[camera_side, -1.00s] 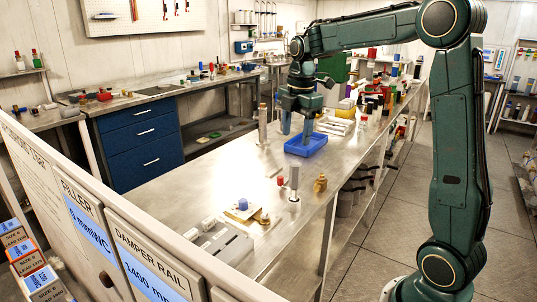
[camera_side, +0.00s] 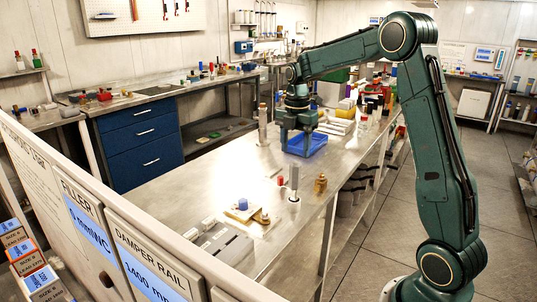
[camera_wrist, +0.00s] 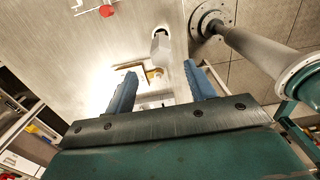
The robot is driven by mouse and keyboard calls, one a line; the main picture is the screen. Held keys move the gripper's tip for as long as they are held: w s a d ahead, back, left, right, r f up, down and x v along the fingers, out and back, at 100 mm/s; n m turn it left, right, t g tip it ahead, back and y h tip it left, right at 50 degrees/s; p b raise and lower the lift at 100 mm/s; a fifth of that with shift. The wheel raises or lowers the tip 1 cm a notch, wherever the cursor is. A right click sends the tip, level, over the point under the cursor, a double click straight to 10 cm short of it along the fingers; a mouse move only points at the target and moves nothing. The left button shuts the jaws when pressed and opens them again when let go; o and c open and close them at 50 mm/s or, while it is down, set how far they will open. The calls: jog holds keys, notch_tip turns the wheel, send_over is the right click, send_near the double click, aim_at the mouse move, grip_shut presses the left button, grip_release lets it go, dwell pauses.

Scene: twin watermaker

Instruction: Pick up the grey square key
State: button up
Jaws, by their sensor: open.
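An upright grey post-shaped piece (camera_side: 294,178) stands on a small base near the right front edge of the bench. It looks like the grey key, but its square shape is too small to confirm. In the wrist view a grey piece with a dark end (camera_wrist: 160,45) lies beyond the fingertips; I cannot tell whether it is the same one.
A small red-topped item (camera_side: 280,180), a brass fitting (camera_side: 321,184) and a blue-capped part (camera_side: 243,204) are near the grey piece. The bench middle is clear.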

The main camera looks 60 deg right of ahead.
aim_at(295, 163)
jog(key=shift+f, duration=2.5)
jog(key=shift+s+f, duration=0.15)
jog(key=shift+f, duration=2.45)
jog(key=c, duration=1.1)
jog(key=shift+o, duration=0.2)
jog(key=shift+r, duration=0.2)
notch_tip(295, 163, up, 20)
jog(key=shift+f, duration=0.15)
